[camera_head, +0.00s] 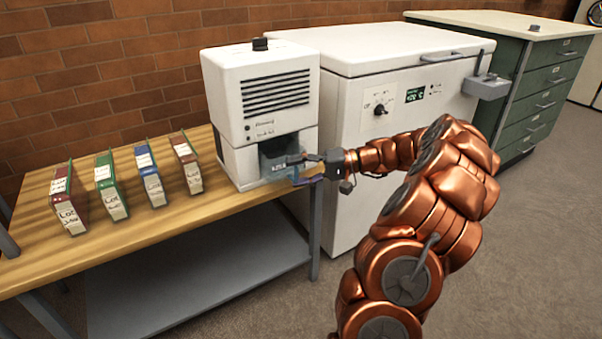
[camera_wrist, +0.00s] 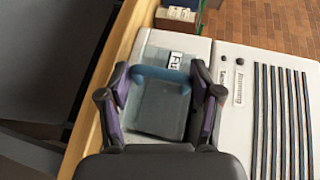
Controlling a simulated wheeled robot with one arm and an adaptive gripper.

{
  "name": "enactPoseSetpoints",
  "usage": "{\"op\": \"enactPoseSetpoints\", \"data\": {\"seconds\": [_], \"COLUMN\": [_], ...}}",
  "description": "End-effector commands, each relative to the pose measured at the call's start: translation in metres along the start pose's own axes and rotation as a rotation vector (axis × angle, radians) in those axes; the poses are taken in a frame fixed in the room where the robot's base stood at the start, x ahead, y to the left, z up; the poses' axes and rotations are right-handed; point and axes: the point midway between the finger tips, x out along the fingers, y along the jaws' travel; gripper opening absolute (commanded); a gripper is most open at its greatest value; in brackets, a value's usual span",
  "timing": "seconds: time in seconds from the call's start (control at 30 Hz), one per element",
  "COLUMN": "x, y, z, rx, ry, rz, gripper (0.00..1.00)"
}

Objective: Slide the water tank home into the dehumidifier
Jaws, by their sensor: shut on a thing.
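The dehumidifier (camera_head: 262,95) is a white box with a slatted vent, standing at the right end of the wooden table. The water tank (camera_head: 279,160) is bluish and see-through, and sits at the opening low in its front, partly inside. My gripper (camera_head: 306,167) reaches in from the right and is shut on the tank. In the wrist view, the fingers of my gripper (camera_wrist: 159,76) lie on both sides of the tank (camera_wrist: 162,108), by its blue handle bar. The dehumidifier front (camera_wrist: 228,120) fills the right. How deep the tank sits cannot be told.
Several labelled binders (camera_head: 113,184) stand left on the wooden table (camera_head: 150,233). A white chest freezer (camera_head: 365,60) stands close to the right of the dehumidifier, beside my arm. A green drawer cabinet (camera_head: 540,85) is farther right. The floor at right is clear.

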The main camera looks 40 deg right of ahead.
Motion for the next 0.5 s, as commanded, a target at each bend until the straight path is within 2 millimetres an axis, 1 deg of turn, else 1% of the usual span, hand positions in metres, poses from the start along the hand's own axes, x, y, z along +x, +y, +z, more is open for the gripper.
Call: {"op": "enactPoseSetpoints", "data": {"seconds": [0.5], "x": [0.013], "y": [0.000], "z": [-0.021], "rx": [0.001], "ry": [-0.002], "rz": [-0.001], "gripper": [0.14]}}
